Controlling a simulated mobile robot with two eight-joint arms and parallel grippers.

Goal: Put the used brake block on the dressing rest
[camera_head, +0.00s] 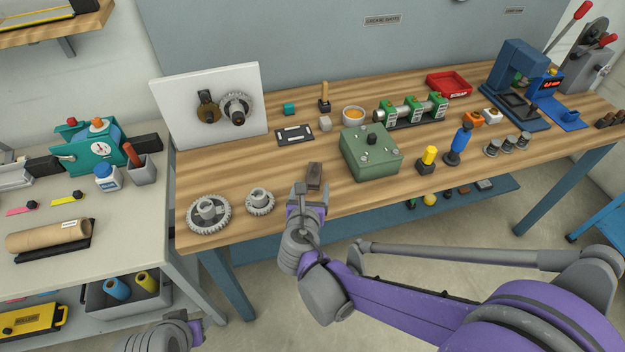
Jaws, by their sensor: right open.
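A small dark brown block (315,174), which looks like the used brake block, lies near the front edge of the wooden bench, left of the green box. My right gripper (308,193) is open just in front of the block, with its fingers close to the block's near end. I cannot tell whether they touch it. A flat dark plate with a pale strip (295,135) lies behind the block; I cannot tell whether it is the dressing rest. My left gripper (195,333) shows only partly at the bottom edge, and its jaws are unclear.
A green box (370,153) with a black knob is close on the right. A white panel (210,105) with a mounted gear stands behind. An orange-filled bowl (353,116) and a green-clamped shaft (411,110) are farther back.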

